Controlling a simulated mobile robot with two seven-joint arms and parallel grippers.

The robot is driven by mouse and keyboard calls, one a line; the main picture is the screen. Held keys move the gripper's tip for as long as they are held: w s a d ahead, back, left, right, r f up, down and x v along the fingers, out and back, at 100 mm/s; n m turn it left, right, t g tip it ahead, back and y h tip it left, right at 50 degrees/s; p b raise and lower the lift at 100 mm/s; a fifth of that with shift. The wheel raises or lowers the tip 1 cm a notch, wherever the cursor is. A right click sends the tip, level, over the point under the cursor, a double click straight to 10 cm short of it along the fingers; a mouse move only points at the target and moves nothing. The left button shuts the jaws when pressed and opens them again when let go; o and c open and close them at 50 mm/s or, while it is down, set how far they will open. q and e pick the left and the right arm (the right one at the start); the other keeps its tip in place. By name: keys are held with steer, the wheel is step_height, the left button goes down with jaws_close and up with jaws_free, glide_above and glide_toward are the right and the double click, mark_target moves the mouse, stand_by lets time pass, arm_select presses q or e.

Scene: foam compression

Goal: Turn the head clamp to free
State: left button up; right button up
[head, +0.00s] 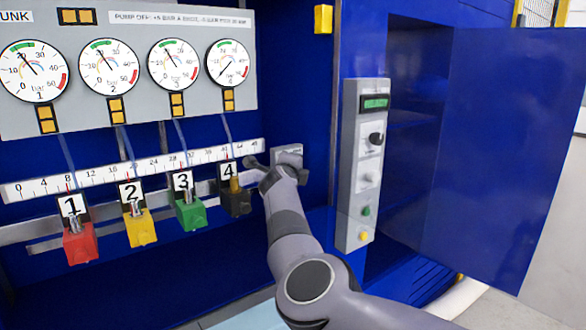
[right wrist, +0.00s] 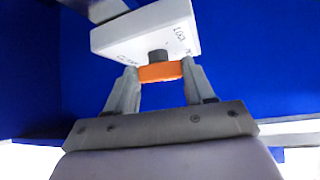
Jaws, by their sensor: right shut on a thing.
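The head clamp shows in the right wrist view as a white box (right wrist: 142,30) with small dark lettering, a dark round pivot (right wrist: 157,56) and an orange handle (right wrist: 160,73). My right gripper (right wrist: 160,80) is shut on the orange handle, one finger at each end of it. In the head view the grey clamp box (head: 289,151) is at the right end of the scale rail, partly hidden by my right gripper (head: 262,170). The handle is hidden there, and the lettering is too small to read surely. My left gripper is not in view.
Red (head: 80,245), yellow (head: 140,230), green (head: 190,214) and black (head: 236,203) numbered blocks hang on the rail left of my right gripper. A grey control panel (head: 360,150) with knobs stands to the right. A blue door (head: 510,150) is open at far right.

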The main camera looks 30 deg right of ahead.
steer(key=shift+d+r+m+g+y, duration=0.15)
steer(key=shift+r+m+g+y, duration=0.1)
steer(key=shift+m+g+y, duration=0.5)
steer(key=shift+d+r+m+g+y, duration=0.15)
steer(key=shift+m+g+y, duration=0.3)
steer(key=shift+m+y, duration=0.6)
steer(key=o, duration=1)
steer(key=shift+o, duration=0.2)
steer(key=shift+a+b, duration=0.15)
steer(key=shift+b, duration=0.2)
steer(key=b+v, duration=0.7)
steer(key=b, duration=0.5)
